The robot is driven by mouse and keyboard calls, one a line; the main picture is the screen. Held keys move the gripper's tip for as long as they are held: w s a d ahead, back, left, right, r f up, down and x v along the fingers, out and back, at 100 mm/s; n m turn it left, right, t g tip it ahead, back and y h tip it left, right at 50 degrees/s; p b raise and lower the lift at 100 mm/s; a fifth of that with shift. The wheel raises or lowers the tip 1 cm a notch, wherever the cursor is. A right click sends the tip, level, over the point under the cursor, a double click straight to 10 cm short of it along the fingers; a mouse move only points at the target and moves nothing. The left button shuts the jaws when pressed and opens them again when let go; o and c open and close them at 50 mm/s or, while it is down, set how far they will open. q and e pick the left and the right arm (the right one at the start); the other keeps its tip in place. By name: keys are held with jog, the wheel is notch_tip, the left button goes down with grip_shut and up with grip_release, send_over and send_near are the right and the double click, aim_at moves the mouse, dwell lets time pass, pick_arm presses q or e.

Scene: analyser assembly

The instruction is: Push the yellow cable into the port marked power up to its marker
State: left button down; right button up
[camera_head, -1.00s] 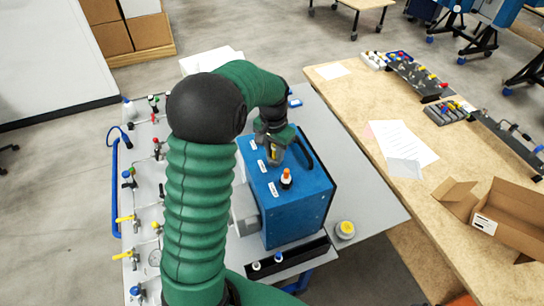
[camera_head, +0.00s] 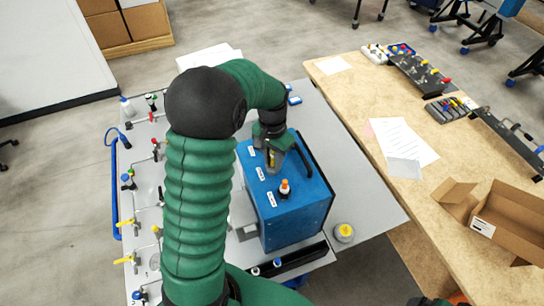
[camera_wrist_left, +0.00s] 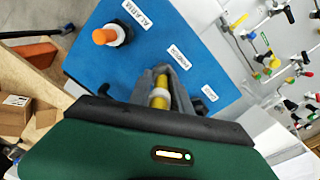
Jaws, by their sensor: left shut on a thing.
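The blue analyser box (camera_head: 297,216) stands on the grey table, with a row of labels on its top. My left gripper (camera_head: 272,160) is over the box top, shut on the yellow cable (camera_head: 271,155). In the left wrist view, the cable (camera_wrist_left: 160,97) shows as a short yellow piece between the grey fingers (camera_wrist_left: 158,88). It is beside the middle label (camera_wrist_left: 179,57), which is too blurred to read surely. The cable's lower end, its marker and the port under it are hidden by the fingers. My right gripper is not in view.
An orange-tipped plug (camera_head: 285,187) stands upright in the box top, by the ALARM label (camera_wrist_left: 137,13). A black handle (camera_head: 303,161) is at the box's right side. Valves with coloured handles line the panel at left. A yellow-topped roll (camera_head: 344,232) lies right of the box.

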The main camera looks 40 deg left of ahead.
pick_arm(q)
jog(key=c, duration=1.3)
grip_release()
jog(key=shift+d+r, duration=0.1)
jog(key=shift+d, duration=0.2)
jog(key=shift+o, duration=1)
jog(key=shift+d+r, duration=0.2)
jog(key=shift+a, duration=0.2)
jog(key=shift+a+r+p, duration=0.1)
jog(key=shift+r+p, duration=0.1)
jog(key=shift+p, duration=0.15)
jog(key=shift+a+r+p, duration=0.2)
jog(key=shift+r+p, duration=0.6)
jog(key=shift+r, duration=0.05)
jog(key=r+p, duration=0.2)
jog(key=r, duration=0.1)
jog(key=r+p, duration=0.2)
jog(key=shift+d, duration=0.3)
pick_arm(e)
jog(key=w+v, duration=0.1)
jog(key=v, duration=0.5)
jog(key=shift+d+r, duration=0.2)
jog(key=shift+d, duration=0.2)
pick_arm(q)
jog(key=shift+a+f, duration=0.1)
jog(key=shift+a, duration=0.1)
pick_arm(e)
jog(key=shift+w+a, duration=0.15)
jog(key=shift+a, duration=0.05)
